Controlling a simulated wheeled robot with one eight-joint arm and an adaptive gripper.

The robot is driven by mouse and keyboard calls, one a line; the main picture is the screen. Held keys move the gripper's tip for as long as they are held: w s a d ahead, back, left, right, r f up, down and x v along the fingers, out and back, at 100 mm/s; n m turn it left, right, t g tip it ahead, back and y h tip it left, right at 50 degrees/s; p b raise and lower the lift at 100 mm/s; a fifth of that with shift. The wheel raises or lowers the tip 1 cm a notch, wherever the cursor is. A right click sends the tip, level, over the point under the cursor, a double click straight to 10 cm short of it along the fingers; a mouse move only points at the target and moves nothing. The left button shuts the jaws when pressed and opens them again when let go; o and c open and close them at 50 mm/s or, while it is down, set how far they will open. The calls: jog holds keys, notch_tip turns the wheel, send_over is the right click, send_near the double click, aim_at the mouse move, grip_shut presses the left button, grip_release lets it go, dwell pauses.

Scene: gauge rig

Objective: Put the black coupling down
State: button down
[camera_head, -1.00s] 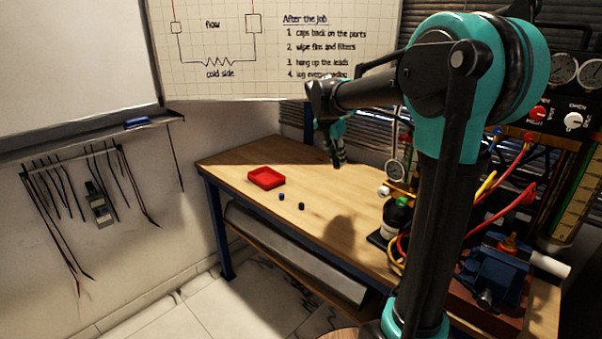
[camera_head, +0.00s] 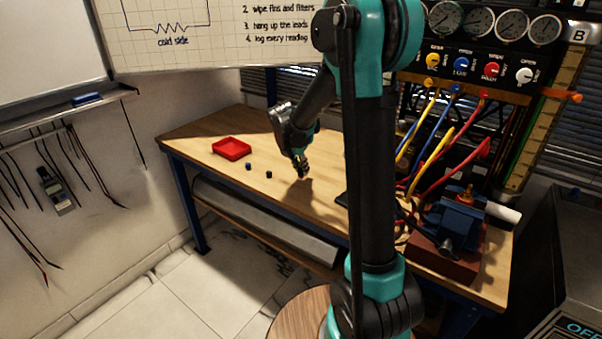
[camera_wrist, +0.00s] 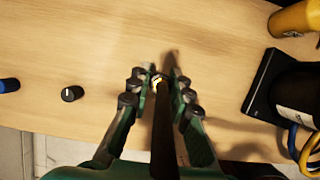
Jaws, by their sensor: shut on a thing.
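My gripper (camera_wrist: 157,84) is shut on a small dark piece with a pale mark, the black coupling (camera_wrist: 157,79). The fingers hide most of it. In the head view my gripper (camera_head: 302,172) points down, low over the wooden bench, right of two small pieces; I cannot tell whether the coupling touches the top. A second small black piece with a white line (camera_wrist: 72,93) stands on the bench to the left, also in the head view (camera_head: 269,174). A blue piece (camera_wrist: 8,85) lies further left, also in the head view (camera_head: 248,167).
A red tray (camera_head: 231,148) sits at the bench's back left. In the wrist view, a dark bottle (camera_wrist: 298,95) on a black base and a yellow object (camera_wrist: 294,19) stand right. A blue vise (camera_head: 455,222) and hoses crowd the right end. Bare bench (camera_wrist: 100,35) lies around the gripper.

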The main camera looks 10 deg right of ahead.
jog(key=shift+f, duration=1.15)
jog(key=c, duration=1.4)
grip_release()
jog(key=shift+f, duration=0.1)
jog(key=v, duration=1.2)
